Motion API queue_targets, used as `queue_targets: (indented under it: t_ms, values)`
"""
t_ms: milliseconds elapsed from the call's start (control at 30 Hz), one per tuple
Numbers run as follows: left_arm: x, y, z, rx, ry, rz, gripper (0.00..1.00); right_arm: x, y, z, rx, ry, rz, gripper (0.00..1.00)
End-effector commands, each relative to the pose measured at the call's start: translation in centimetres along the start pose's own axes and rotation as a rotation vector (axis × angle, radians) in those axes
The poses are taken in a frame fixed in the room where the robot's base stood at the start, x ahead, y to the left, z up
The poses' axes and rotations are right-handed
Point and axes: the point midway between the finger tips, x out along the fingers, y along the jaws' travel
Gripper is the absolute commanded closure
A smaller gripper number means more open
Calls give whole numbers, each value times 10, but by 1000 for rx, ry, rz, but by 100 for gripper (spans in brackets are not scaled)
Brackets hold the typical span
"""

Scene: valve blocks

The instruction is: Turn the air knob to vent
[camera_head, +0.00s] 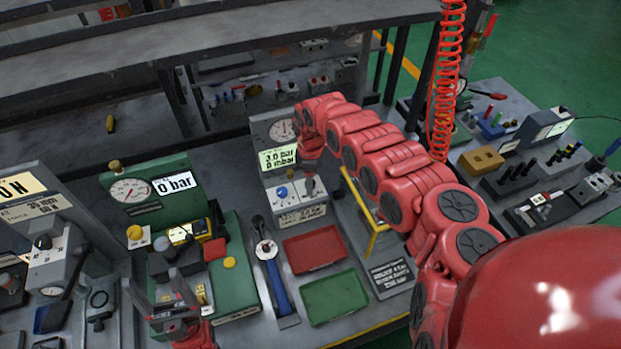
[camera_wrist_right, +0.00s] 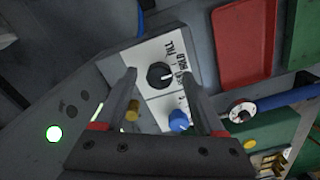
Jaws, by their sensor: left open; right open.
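The air knob (camera_wrist_right: 160,75) is a black round knob with a white pointer, on a white plate with FILL and HOLD printed beside it. Its pointer is toward the HOLD side; a third label is partly hidden by a finger. In the head view it sits on the grey test panel (camera_head: 257,136) and is hard to make out. My right gripper (camera_wrist_right: 157,74) is open, its fingertips to either side of the knob; I cannot tell whether they touch it. My left gripper (camera_head: 153,279) is open and empty at lower left.
A blue knob (camera_wrist_right: 179,120) is close below the air knob. The panel has a display (camera_head: 278,158) reading about 3.0 bar and 0 mbar. A red tray (camera_head: 313,252) and green tray (camera_head: 335,299) lie in front. A green gauge block (camera_head: 150,187) stands to the left.

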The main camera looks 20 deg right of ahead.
Motion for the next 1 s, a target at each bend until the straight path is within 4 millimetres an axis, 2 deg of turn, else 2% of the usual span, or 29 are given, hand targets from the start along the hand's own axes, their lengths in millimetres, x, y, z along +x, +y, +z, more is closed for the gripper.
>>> queue_targets:
  t_ms: [33, 67, 433, 767, 1000]
  values:
    - [0, 0, 0, 0, 0, 0, 29, 0, 0, 0, 0, 0, 0, 29]
    - [0, 0, 0, 0, 0, 0, 29, 0, 0, 0, 1, 0, 0, 34]
    - [0, 0, 0, 0, 0, 0, 29, 0, 0, 0, 1, 1, 0, 100]
    - [0, 0, 0, 0, 0, 0, 29, 0, 0, 0, 27, 1, 0, 100]
    - [-1, 0, 0, 0, 0, 0, 29, -1, 0, 0, 144, 1, 1, 100]
